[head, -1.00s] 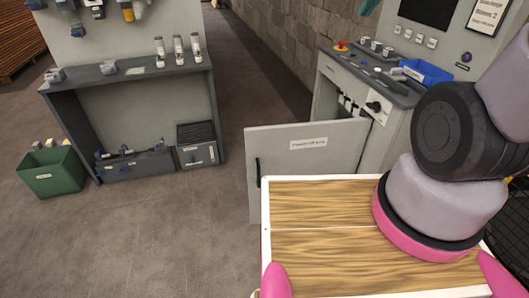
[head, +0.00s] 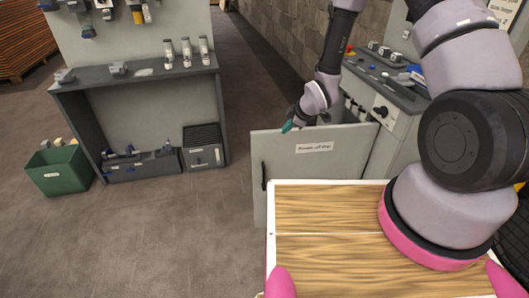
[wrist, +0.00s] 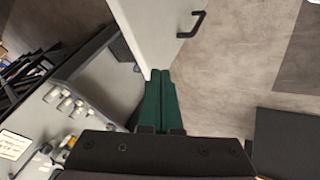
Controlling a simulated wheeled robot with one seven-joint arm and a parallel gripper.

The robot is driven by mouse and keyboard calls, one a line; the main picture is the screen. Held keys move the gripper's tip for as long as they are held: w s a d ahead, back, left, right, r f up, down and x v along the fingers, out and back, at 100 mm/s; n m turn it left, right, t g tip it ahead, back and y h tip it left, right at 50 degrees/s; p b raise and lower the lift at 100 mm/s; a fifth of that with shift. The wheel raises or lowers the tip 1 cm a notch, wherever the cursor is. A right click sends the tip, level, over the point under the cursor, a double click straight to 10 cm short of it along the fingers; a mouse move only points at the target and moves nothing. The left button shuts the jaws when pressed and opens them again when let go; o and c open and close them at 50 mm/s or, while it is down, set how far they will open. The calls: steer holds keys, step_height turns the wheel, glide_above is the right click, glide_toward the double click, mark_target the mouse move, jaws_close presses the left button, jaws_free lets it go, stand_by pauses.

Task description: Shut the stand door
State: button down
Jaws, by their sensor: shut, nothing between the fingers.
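The stand door (head: 313,165) is a light grey panel with a label and a dark bar handle (head: 263,176) near its left edge. It stands swung open from the grey control stand (head: 400,120). My gripper (head: 288,127) has green fingers, shut and empty, at the top edge of the door on its inner side in the head view. In the wrist view the green fingers (wrist: 160,98) are close to the door (wrist: 165,35); whether they touch it I cannot tell. The handle (wrist: 191,24) shows on the door's far face there. The door's lower part is hidden behind my wooden top.
A dark workbench (head: 140,75) with tools and bins stands at the left. A green crate (head: 58,170) sits on the floor beside it. The floor (head: 190,235) between the bench and the door is clear. A brick wall (head: 290,35) runs behind.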

steer(key=s+a+f+n+y, duration=0.1)
steer(key=s+a+f+n, duration=0.15)
steer(key=f, duration=0.35)
glide_toward(265, 153)
steer(key=shift+m, duration=0.25)
steer(key=a+f, duration=0.2)
steer(key=f, duration=0.1)
steer(key=a+f, duration=0.1)
steer(key=a, duration=0.1)
steer(key=shift+w+a+f, duration=0.15)
steer(key=shift+w+f, duration=0.15)
steer(key=shift+f, duration=0.05)
steer(key=shift+w+a, duration=0.15)
steer(key=shift+w, duration=0.45)
